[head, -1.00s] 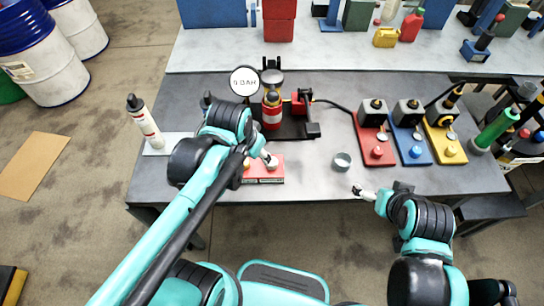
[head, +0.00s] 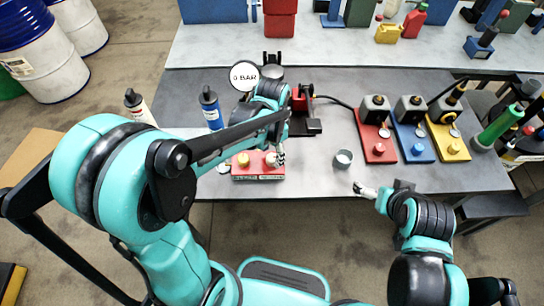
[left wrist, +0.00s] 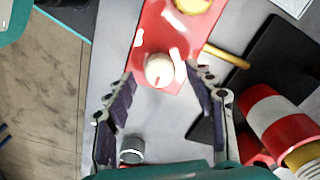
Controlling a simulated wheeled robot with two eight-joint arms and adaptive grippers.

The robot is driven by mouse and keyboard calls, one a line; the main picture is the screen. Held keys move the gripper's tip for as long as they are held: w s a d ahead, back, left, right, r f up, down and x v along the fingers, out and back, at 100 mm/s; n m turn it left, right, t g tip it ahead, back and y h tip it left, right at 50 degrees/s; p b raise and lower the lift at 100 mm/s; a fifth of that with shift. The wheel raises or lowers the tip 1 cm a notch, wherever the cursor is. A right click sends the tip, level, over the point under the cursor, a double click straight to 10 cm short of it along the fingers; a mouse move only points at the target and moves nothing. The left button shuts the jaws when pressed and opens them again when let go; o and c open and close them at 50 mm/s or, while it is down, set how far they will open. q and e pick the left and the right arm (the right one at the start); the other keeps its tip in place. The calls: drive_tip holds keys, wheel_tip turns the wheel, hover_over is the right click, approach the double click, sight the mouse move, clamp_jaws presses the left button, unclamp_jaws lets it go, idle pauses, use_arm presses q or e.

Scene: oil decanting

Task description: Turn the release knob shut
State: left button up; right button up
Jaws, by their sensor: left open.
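A red box (head: 258,172) near the table's front edge carries a yellow knob (head: 243,159) and a cream knob (head: 271,160) on its top. Which of them is the release knob, I cannot tell from any label. My left gripper (head: 280,153) hangs over the right end of the box. In the left wrist view the open fingers (left wrist: 165,92) are spread on either side of the cream knob (left wrist: 160,70), apart from it. The yellow knob (left wrist: 193,4) is cut by the top edge there. My right gripper (head: 364,191) is off the table's front edge; its fingers are too small to read.
A round gauge (head: 243,76) reads 0 BAR behind my left arm. A small metal cup (head: 343,160) stands right of the box. Several pumps on coloured bases, one red (head: 378,150), stand further right.

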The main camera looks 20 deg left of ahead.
use_arm(q)
drive_tip(key=shift+f, duration=0.65)
drive_tip(key=shift+c, duration=0.3)
drive_tip(key=c, duration=1.1)
